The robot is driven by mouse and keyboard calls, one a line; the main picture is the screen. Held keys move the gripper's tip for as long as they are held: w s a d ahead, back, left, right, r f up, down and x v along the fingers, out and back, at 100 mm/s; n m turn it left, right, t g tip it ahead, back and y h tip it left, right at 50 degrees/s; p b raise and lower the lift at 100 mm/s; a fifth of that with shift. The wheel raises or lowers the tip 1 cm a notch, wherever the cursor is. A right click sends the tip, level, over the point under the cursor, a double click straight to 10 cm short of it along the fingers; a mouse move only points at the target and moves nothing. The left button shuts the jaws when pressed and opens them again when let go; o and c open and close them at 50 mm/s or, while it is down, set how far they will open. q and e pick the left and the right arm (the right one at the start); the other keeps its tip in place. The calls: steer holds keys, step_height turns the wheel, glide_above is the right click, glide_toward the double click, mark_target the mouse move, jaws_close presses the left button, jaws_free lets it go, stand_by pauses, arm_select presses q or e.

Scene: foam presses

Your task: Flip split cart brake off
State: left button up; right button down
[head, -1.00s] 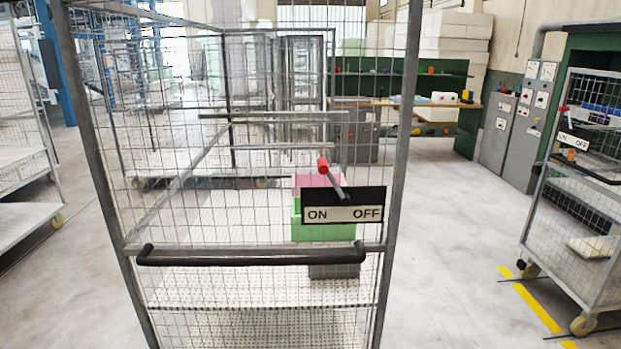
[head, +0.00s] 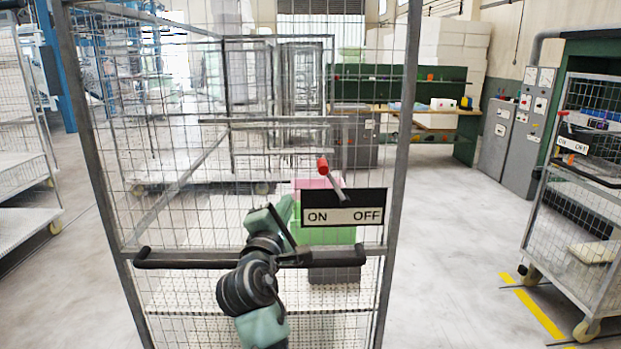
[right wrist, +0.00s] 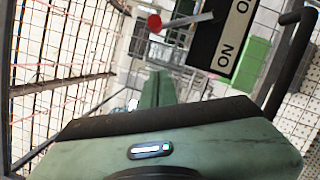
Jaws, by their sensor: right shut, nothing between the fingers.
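The split cart (head: 393,150) is a grey wire-mesh cage cart in front of me. Its brake sign (head: 343,216) reads ON at left and OFF at right. The brake lever (head: 335,182) has a red tip and leans up and left, over the ON side. In the right wrist view the red tip (right wrist: 154,21) and the sign (right wrist: 222,45) show tilted. My right gripper (head: 287,205) is shut and empty, left of and below the lever, apart from it. Its green fingers also show in the right wrist view (right wrist: 158,85). My left gripper is not in view.
A black handle bar (head: 185,258) crosses the cart front, partly behind my right arm. Pink and green boxes (head: 325,236) stand behind the sign. Another cart (head: 580,220) with its own ON/OFF sign stands at right. The floor between the carts is clear.

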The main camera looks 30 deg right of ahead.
steer(key=shift+w, duration=0.1)
steer(key=w+d+r+p, duration=0.2)
steer(key=w+d+p, duration=0.3)
steer(key=d, duration=0.5)
steer(key=shift+r, duration=0.35)
steer(key=shift+w, duration=0.2)
